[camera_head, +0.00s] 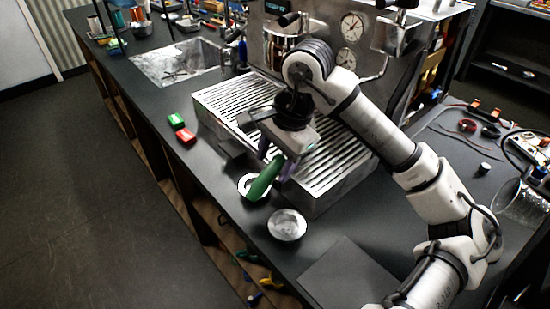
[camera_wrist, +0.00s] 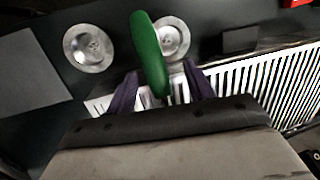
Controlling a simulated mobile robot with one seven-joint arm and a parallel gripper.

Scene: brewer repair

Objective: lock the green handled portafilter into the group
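The green handled portafilter (camera_head: 263,182) shows its green handle jutting over the front edge of the slatted drip tray (camera_head: 225,104); its metal end is hidden by my gripper. My gripper (camera_head: 274,162) is over the tray's front edge, pointing down, with purple fingers either side of the handle. In the wrist view, the handle (camera_wrist: 150,55) passes between the spread fingers, with gaps visible on both sides. One chrome group (camera_head: 398,32) is on the machine at upper right. Another part of the machine's front, at upper left, is partly covered by my arm.
A shallow metal dish (camera_head: 287,225) stands on the counter in front of the tray. A second round dish (camera_wrist: 172,38) is partly behind the handle. A green block (camera_head: 176,120) and a red block (camera_head: 186,136) lie left of the tray. A sink (camera_head: 180,62) is farther left.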

